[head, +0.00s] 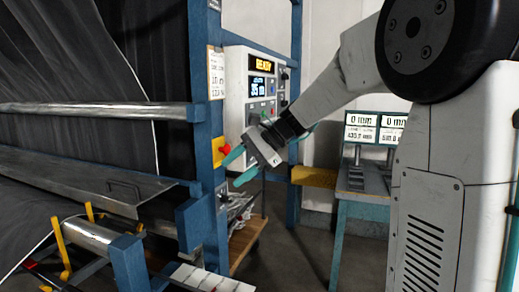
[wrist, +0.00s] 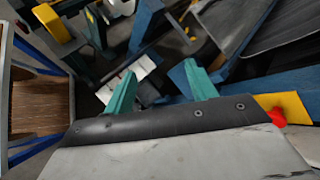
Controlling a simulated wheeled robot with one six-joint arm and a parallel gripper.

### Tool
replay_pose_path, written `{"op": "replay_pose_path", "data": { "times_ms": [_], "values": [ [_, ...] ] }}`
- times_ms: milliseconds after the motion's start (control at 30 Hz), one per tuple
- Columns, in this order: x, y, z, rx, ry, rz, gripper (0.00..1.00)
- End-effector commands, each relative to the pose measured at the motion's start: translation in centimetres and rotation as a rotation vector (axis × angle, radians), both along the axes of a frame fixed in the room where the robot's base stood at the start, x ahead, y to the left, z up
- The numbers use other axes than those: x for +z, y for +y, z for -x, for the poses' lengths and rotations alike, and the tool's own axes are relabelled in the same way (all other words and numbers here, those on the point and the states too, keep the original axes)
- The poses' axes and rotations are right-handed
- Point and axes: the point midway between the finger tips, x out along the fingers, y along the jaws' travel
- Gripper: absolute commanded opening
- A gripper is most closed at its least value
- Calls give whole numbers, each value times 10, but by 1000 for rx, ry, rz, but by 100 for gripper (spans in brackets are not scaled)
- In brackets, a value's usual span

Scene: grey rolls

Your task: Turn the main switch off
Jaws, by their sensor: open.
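My gripper (head: 239,167) is open and empty, its two teal fingers apart near the blue post. They also show in the wrist view (wrist: 160,85), with nothing between them. A control panel (head: 236,105) on the post has a lit orange display, a blue screen reading 35 m and several buttons and knobs. A red button (head: 223,150) on a yellow plate sits on the post, just left of the upper finger; it also shows in the wrist view (wrist: 277,117). A small dark knob (head: 222,196) is lower on the post, below the fingers. No readable label marks which is the main switch.
The blue post (head: 203,70) and metal bars (head: 95,110) of the roll machine stand left, with dark fabric behind. A wooden cart (head: 245,240) is beyond the post. A teal-legged table (head: 365,200) with two displays stands right. Open floor lies between.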

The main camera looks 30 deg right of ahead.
Motion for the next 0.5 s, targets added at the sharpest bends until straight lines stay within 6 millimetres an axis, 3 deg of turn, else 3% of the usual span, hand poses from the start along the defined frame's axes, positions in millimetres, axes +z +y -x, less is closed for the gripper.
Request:
{"op": "replay_pose_path", "data": {
  "times_ms": [33, 100, 300, 500],
  "values": [
    [-2, -19, -26, -71, 22, -72, 56],
    [0, -43, -57, -166, 44, -177, 56],
    [-6, -131, -135, -413, 98, -490, 56],
    [-22, -220, -183, -593, 126, -767, 56]
  ]
}}
